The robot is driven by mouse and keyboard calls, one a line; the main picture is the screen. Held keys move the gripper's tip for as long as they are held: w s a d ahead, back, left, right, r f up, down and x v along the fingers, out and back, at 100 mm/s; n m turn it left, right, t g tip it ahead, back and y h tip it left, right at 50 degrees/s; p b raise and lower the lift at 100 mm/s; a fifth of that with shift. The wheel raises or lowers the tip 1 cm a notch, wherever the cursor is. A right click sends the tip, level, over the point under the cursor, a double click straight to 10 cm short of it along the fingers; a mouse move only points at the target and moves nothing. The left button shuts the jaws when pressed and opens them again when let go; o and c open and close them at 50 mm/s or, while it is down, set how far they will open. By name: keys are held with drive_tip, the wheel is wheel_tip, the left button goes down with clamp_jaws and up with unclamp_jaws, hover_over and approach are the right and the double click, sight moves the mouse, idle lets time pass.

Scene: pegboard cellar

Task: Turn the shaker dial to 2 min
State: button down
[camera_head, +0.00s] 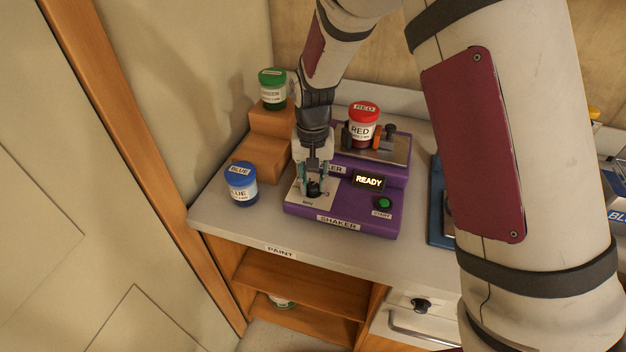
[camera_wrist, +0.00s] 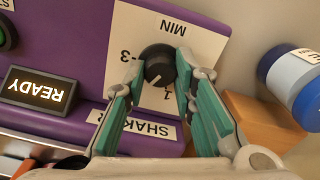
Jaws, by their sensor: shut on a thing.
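The purple shaker (camera_head: 345,213) stands on the counter with its lit READY display (camera_head: 369,180). Its black dial (camera_head: 313,188) sits on a white panel at the left of the shaker. My gripper (camera_head: 313,183) points down at the dial. In the wrist view, the gripper (camera_wrist: 160,68) is shut on the dial (camera_wrist: 158,60), one green-padded finger on each side. The dial's white mark points to the lower left in that view.
A red paint jar (camera_head: 361,128) stands in the holder at the shaker's back. A green start button (camera_head: 384,203) is at front right. A blue jar (camera_head: 241,184) stands left of the shaker, and a green jar (camera_head: 272,88) on the wooden steps (camera_head: 262,150) behind.

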sight(312, 185)
idle(0.3)
drive_tip(key=c, duration=1.3)
unclamp_jaws()
drive_tip(key=shift+r, duration=0.1)
drive_tip(key=shift+r, duration=5.9)
